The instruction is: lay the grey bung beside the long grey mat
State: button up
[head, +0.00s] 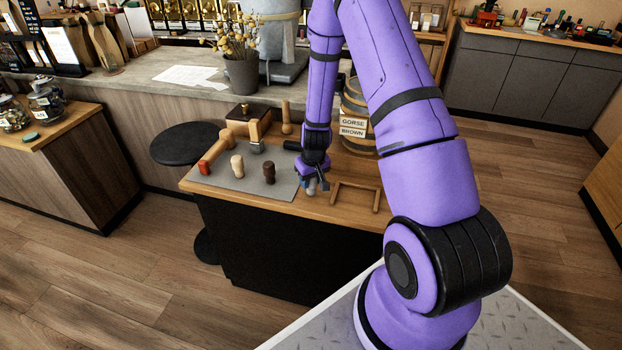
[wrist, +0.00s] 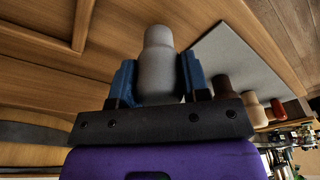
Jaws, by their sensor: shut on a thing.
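The grey bung (wrist: 159,65) is held between the two blue fingers of my gripper (wrist: 155,80), which is shut on it, in the wrist view. In the head view my gripper (head: 315,186) is low over the wooden counter, just right of the long grey mat (head: 215,182), with the bung (head: 312,187) small and partly hidden below it. I cannot tell if the bung touches the wood. The mat's edge also shows right of the bung in the wrist view (wrist: 232,60).
A red bung (head: 204,167), a cream bung (head: 237,166) and a dark brown bung (head: 269,172) stand on the mat. A wooden frame (head: 355,208) lies right of my gripper. A small barrel (head: 356,125) stands behind. Bare wood lies between mat and frame.

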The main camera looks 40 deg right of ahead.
jog(key=shift+f, duration=0.5)
dwell(0.4)
jog(key=o, duration=1.2)
jog(key=r, duration=0.3)
jog(key=s+r, duration=0.1)
jog(key=r, duration=0.6)
jog(key=shift+s+a+r, duration=0.15)
jog(key=shift+s+r, duration=0.15)
jog(key=shift+r, duration=0.05)
